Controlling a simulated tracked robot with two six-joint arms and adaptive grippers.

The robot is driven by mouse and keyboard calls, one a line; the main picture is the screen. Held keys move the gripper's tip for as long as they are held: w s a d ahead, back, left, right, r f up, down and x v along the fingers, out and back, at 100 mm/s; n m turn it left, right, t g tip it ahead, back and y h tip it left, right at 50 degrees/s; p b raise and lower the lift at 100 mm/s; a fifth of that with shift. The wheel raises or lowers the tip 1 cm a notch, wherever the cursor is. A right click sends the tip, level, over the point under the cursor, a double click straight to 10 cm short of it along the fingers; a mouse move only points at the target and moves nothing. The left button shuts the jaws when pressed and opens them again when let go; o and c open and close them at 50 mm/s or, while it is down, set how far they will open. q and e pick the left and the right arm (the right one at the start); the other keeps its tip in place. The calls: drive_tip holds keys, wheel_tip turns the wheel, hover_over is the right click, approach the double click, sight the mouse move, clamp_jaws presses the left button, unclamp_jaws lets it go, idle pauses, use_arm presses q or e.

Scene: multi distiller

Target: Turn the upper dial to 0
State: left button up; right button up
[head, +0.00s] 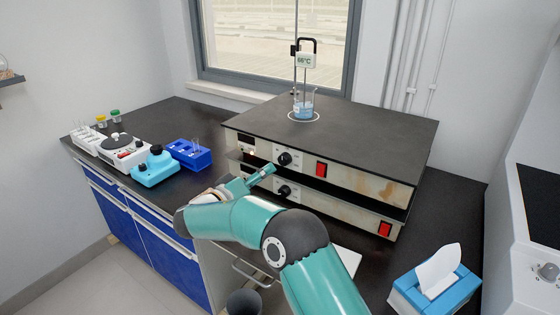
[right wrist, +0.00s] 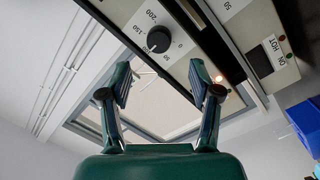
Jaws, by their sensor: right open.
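The upper dial (head: 284,158) is a black round knob on the front of the upper of two stacked hotplate units. In the right wrist view a black dial (right wrist: 158,40), which appears to be the upper one, sits on a pale panel with a printed scale; I cannot tell its exact setting. My right gripper (head: 268,171) is just left of and below the upper dial in the head view. In the right wrist view its two fingers (right wrist: 160,76) are spread with nothing between them, apart from the knob. My left gripper is not in view.
The lower unit's dial (head: 284,191) is close below. Red switches (head: 321,170) are right of the dials. A beaker (head: 303,106) stands on the upper unit. A blue tube rack (head: 190,154) is to the left and a tissue box (head: 436,290) to the right.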

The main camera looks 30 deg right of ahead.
sight(282, 162)
drive_tip(key=p+x, duration=0.1)
drive_tip(key=x, duration=0.7)
drive_tip(key=shift+a, duration=0.1)
drive_tip(key=c, duration=1.1)
drive_tip(key=shift+c, duration=0.2)
